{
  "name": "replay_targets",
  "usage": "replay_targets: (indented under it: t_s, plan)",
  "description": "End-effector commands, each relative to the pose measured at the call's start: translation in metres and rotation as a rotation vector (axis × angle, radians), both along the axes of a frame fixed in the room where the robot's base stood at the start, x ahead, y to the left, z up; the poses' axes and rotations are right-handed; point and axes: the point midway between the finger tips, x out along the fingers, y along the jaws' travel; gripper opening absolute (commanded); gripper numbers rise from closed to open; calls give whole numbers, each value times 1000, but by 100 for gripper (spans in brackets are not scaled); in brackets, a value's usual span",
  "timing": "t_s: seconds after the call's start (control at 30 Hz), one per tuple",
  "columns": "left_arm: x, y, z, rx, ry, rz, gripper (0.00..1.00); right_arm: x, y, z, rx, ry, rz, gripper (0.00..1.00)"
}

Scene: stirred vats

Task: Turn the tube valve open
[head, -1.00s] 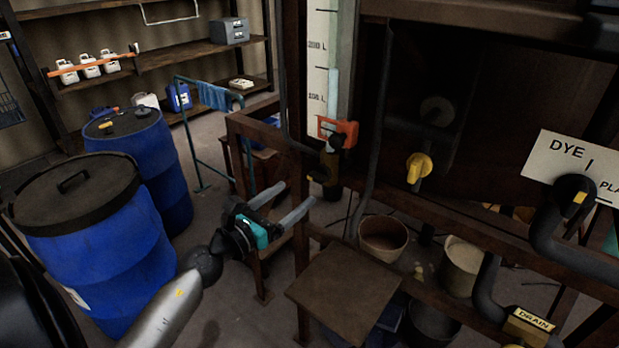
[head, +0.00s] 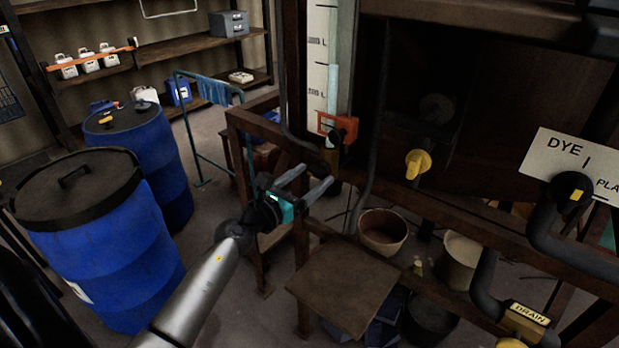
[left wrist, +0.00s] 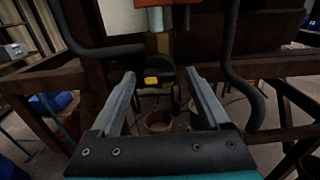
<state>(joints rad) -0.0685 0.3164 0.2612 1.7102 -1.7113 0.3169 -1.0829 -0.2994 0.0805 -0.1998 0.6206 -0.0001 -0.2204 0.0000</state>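The sight tube (head: 333,75) stands against a white scale board on the vat. In the left wrist view the tube valve shows as a dark handle with a yellow mark (left wrist: 151,80) under the brass body (left wrist: 158,45). My left gripper (head: 317,175) is open and empty, its fingers pointing toward the valve. In the left wrist view the handle appears between the fingertips (left wrist: 160,74), apparently beyond them. My right gripper is not in view.
A brown frame beam (head: 445,222) runs across the vat's front. A dark hose (head: 372,150) hangs right of the valve. A yellow valve (head: 417,163), a DYE sign (head: 545,160) and a drain pipe (head: 486,285) are further right. A small table (head: 343,285) stands below; blue drums (head: 100,240) stand left.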

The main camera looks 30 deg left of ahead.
Motion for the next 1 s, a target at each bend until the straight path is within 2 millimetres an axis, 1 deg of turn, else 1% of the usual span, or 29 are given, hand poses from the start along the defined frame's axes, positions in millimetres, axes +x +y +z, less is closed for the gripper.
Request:
replay_targets:
  t_s: [0.03,0.07,0.67,0.7,1.0]
  plan:
    - [0,0,0,0,0,0,73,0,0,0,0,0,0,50]
    - [0,0,0,0,0,0,69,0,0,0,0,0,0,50]
    - [0,0,0,0,0,0,2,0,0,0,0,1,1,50]
    - [0,0,0,0,0,0,0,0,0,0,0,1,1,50]
    - [0,0,1,-42,4,1,0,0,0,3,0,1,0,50]
